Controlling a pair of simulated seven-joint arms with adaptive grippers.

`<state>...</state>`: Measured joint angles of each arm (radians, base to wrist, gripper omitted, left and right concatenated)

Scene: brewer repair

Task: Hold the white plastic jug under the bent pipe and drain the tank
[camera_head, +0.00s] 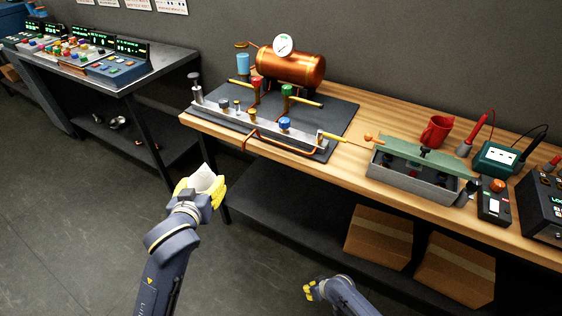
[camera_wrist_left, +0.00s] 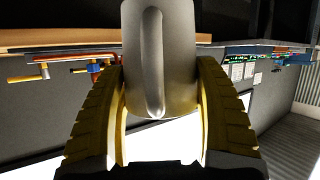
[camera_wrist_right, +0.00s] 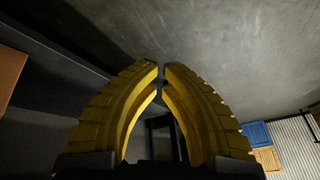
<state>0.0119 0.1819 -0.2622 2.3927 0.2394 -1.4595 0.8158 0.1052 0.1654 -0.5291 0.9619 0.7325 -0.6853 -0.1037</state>
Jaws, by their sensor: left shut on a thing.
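The white plastic jug (camera_head: 207,178) is in my left gripper (camera_head: 202,190), in front of the table's left end, above the floor. The left wrist view shows the jug (camera_wrist_left: 180,40) with its handle between the two yellow fingers. The copper tank (camera_head: 290,70) with a round gauge (camera_head: 284,45) stands at the back of the dark mat. The bent copper pipe (camera_head: 247,138) comes off the metal manifold and dips at the table's front edge, above and right of the jug, apart from it. My right gripper (camera_head: 310,289) is low before the table, empty, its fingertips (camera_wrist_right: 162,68) almost together.
The wooden table (camera_head: 345,160) holds a grey bin (camera_head: 405,180) with a green lid, a red mug (camera_head: 436,131) and meters at right. Cardboard boxes (camera_head: 380,238) stand on the lower shelf. A console table (camera_head: 150,75) is at left. The floor in front is clear.

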